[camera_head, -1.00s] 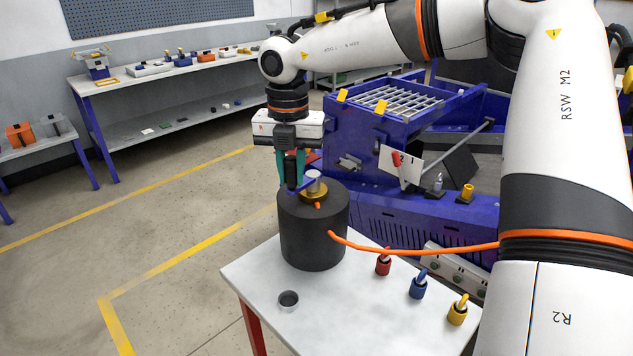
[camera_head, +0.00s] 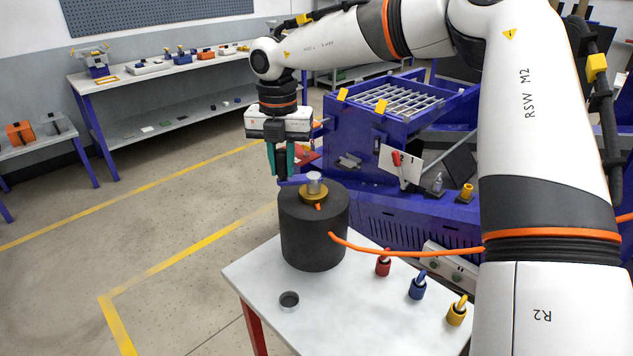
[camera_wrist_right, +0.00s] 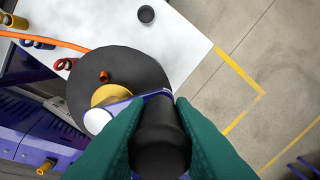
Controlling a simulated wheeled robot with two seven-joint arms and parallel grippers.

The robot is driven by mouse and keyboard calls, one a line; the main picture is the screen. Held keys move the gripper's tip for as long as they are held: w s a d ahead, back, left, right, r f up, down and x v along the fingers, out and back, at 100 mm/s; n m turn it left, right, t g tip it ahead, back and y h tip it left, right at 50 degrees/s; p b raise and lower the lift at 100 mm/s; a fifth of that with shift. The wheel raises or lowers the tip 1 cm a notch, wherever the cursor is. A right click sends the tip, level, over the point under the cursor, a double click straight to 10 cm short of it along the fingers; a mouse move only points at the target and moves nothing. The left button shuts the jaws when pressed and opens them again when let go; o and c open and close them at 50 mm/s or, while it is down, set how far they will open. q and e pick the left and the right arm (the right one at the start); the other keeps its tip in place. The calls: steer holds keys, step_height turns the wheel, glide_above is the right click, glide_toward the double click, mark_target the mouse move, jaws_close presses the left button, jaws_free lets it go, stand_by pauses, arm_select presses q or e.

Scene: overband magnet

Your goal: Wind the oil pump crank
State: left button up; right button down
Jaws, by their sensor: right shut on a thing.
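The oil pump is a dark grey cylinder (camera_head: 313,236) standing on a white table, with a brass collar (camera_head: 314,194) and a pale metal hub on top. A thin blue-violet crank arm (camera_head: 298,182) reaches out from the hub, to the left in the head view. My right gripper (camera_head: 281,174) is at the crank's outer end, its green fingers pointing down. In the right wrist view the fingers are shut on the black crank handle (camera_wrist_right: 160,138), which stands at the end of the crank arm (camera_wrist_right: 150,94). My left gripper is in neither view.
An orange hose (camera_head: 400,251) runs from the pump across the white table (camera_head: 250,277). A blue machine (camera_head: 375,135) stands behind. The floor at left is clear.

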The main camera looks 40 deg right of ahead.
steer(key=shift+d, duration=0.1)
steer(key=shift+w+d+r+p, duration=0.1)
steer(key=shift+w+d+p, duration=0.25)
steer(key=shift+w+d, duration=0.35)
steer(key=shift+w, duration=0.05)
steer(key=shift+w+d+p, duration=0.3)
steer(key=shift+w+d, duration=0.1)
steer(key=shift+d, duration=0.2)
steer(key=shift+w+d+f, duration=0.1)
steer(key=shift+d+f, duration=0.1)
steer(key=shift+d, duration=0.05)
